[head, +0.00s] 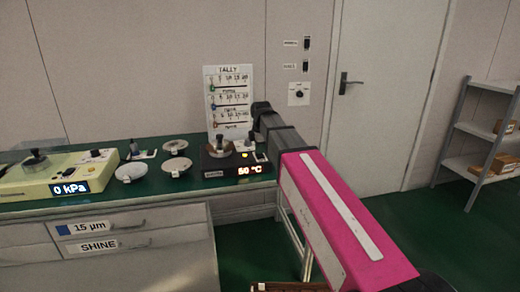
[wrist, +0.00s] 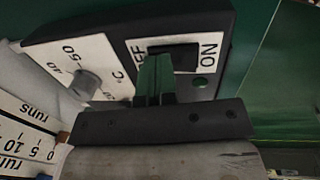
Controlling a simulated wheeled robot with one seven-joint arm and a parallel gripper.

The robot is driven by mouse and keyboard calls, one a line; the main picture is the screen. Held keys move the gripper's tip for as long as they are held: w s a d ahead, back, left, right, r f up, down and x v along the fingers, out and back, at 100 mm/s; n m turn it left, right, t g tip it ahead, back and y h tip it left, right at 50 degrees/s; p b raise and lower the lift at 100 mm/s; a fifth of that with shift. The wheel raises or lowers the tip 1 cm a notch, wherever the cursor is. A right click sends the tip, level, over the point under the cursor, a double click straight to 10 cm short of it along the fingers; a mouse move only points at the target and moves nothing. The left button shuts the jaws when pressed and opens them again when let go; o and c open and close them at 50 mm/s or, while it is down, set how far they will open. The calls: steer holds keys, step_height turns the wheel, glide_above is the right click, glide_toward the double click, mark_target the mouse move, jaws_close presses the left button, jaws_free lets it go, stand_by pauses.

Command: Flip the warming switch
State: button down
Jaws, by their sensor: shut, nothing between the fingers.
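In the head view my fingers are not clear.
A pale-green console (head: 60,175) reading 0 kPa and several round discs stand left along the bench (head: 150,196). A tally board (head: 228,95) with beads stands behind the warming unit. Wall switches (head: 306,43), a door and a shelf rack (head: 475,130) are beyond.

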mark_target(262, 157)
steer(key=shift+s, duration=0.2)
steer(key=shift+s+d+r, duration=0.15)
steer(key=shift+s+d, duration=0.05)
steer(key=shift+s, duration=0.35)
stand_by(0.3)
steer(key=shift+r, duration=0.25)
step_height(262, 157, up, 13)
steer(key=s, duration=0.1)
steer(key=shift+s+d+r, duration=0.2)
steer(key=shift+s+d, duration=0.05)
steer(key=shift+s, duration=0.05)
stand_by(0.3)
